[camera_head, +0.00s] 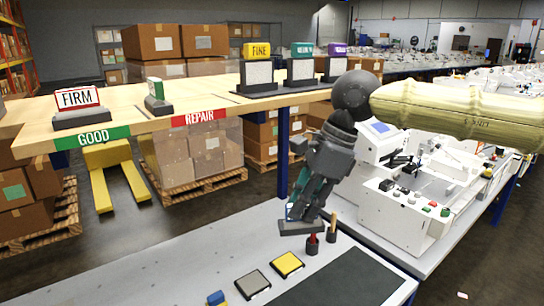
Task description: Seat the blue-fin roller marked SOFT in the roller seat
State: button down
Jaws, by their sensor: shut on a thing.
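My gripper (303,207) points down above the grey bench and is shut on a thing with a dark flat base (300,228). Blue and white bits (291,210) show at its left side, so it looks like the blue-fin roller. My fingers hide most of it, and no SOFT mark can be read. The base is close to the bench top; I cannot tell whether it touches. I cannot make out the roller seat in this view.
The wooden shelf holds a red FIRM piece (77,108), a green piece (157,96), a yellow FINE piece (257,72) and others. A grey pad (253,284), a yellow pad (288,263) and dark red cups (313,245) are near my gripper. White machines (405,208) stand right.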

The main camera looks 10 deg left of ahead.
jog(key=w+d+f+n+g+h, duration=0.1)
jog(key=d+f+n, duration=0.3)
jog(key=d+f, duration=0.3)
jog(key=w+d+f+n+g+h, duration=0.1)
jog(key=d+f+n, duration=0.4)
jog(key=f, duration=1.2)
jog(key=w+d+f+n+g+h, duration=0.1)
jog(key=w+d+f+n+h, duration=0.1)
jog(key=d+f+n, duration=0.3)
jog(key=d+f, duration=0.4)
jog(key=f, duration=0.2)
jog(key=shift+w+f, duration=0.35)
jog(key=shift+f, duration=0.05)
